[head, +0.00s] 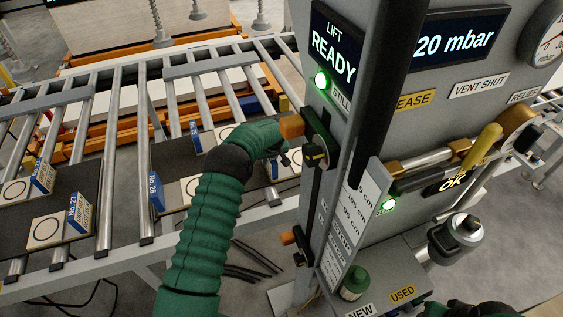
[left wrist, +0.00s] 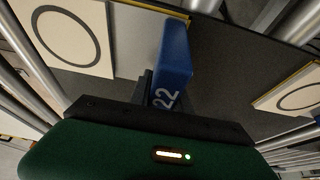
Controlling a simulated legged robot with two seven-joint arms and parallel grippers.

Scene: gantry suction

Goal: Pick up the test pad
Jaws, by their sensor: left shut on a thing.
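My left gripper (head: 283,160) is at the dark plate behind the grey cabinet's left edge, partly hidden by my arm. In the left wrist view its dark fingers (left wrist: 150,88) are shut on an upright blue block (left wrist: 175,55) marked 22. The block stands between two white squares with black circles, at left (left wrist: 65,32) and right (left wrist: 290,95), over a dark plate (left wrist: 225,75). No thing in view is labelled as the test pad, so I cannot tell which thing it is. My right gripper is not in view; only a dark part of my arm shows at the bottom right.
The grey cabinet (head: 335,120) with lit READY and OK signs fills the right side. A metal roller conveyor (head: 146,150) crosses the left, carrying dark plates with white circle squares and blue blocks. A green cylinder (head: 355,281) stands near the NEW and USED labels. Suction cups hang above.

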